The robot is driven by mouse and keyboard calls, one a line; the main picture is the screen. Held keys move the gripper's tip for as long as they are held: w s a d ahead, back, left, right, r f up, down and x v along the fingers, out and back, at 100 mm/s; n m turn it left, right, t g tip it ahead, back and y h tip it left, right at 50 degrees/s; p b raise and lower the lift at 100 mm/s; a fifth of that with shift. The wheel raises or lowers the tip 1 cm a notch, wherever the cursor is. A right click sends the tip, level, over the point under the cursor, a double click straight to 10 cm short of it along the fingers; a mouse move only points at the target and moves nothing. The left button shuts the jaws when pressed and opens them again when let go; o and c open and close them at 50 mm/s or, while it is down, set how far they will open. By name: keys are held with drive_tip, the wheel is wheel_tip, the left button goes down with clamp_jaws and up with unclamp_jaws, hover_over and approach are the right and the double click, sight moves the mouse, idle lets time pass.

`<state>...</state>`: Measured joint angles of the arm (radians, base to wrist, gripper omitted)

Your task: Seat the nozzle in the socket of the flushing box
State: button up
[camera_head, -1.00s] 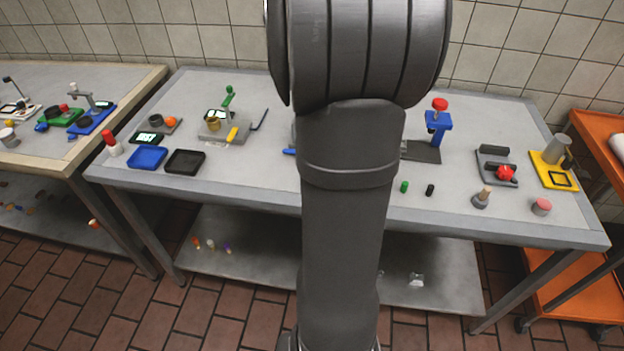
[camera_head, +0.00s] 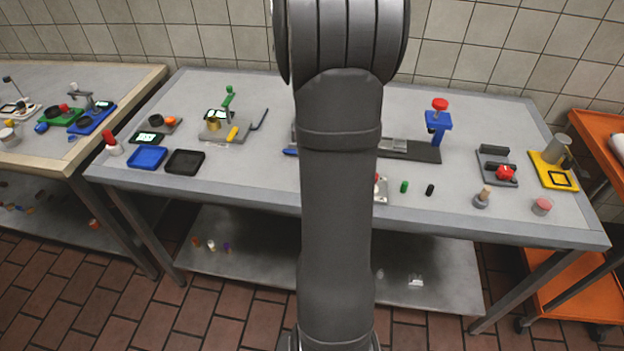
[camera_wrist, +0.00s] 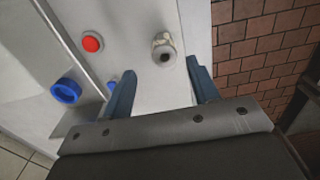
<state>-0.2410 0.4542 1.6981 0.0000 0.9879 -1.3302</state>
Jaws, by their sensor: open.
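My gripper (camera_wrist: 161,90) shows in the wrist view with its two fingers apart and nothing between them. In the camera_head view it is hidden behind my arm. A steel round fitting (camera_wrist: 163,47) with a dark hole lies just beyond the gap between the fingertips. I cannot tell whether it is the nozzle or the socket. A red round button (camera_wrist: 92,42) is up and left of it. A pale box with a bit of red (camera_head: 380,189) peeks out beside my arm in the camera_head view. It may be the flushing box.
A blue ring (camera_wrist: 66,90) lies left of the fingers in the wrist view. The floor drops away past the table edge at right. Green (camera_head: 404,186) and black (camera_head: 430,189) cylinders stand near the front edge. A blue press (camera_head: 437,123) stands behind them.

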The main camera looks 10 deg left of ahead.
drive_tip(key=f, duration=0.4)
drive_tip(key=shift+s+d+f, duration=0.15)
drive_tip(key=shift+s+f, duration=0.2)
drive_tip(key=c, duration=1.1)
drive_tip(key=shift+r, duration=0.1)
